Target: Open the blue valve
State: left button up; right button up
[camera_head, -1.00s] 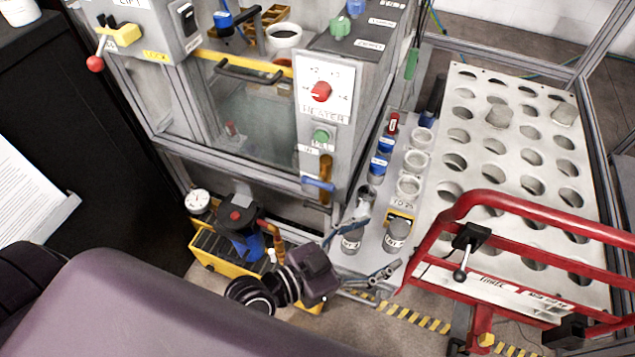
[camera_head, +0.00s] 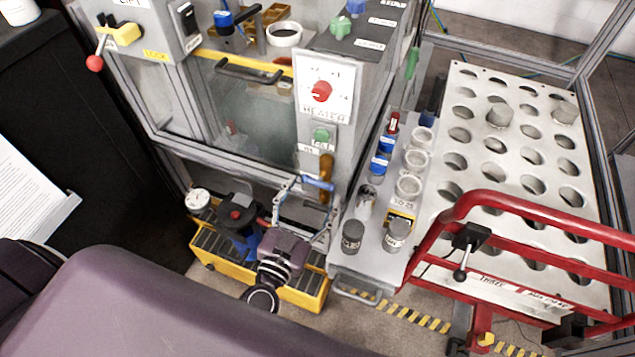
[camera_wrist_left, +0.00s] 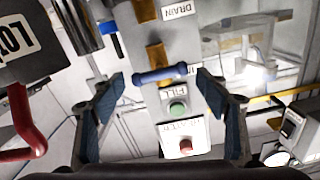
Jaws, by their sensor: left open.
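The blue valve is a short blue bar handle (camera_head: 319,184) on the cabinet front, beside a brass-brown pipe. It also shows in the left wrist view (camera_wrist_left: 160,75), lying roughly crosswise in the picture under an "IN" label. My left gripper (camera_head: 312,193) is open and empty, with its fingers pointing up at the handle from below. In the left wrist view, the handle appears between the two fingertips (camera_wrist_left: 161,77), with a gap on each side. I cannot tell whether the fingertips reach it in depth. My right gripper is not in view.
Above the valve are a green FILL button (camera_head: 321,136) and a red heater knob (camera_head: 321,91). A shelf with cups (camera_head: 408,187) stands close on the right, beside a red rail (camera_head: 500,199). A yellow crate (camera_head: 300,296) and a dark pump (camera_head: 237,215) lie below.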

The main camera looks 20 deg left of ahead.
aim_at(317, 183)
pick_arm(q)
jog(key=shift+w+d, duration=0.1)
jog(key=shift+w, duration=1.6)
jog(key=shift+c, duration=0.3)
jog(key=c, duration=0.8)
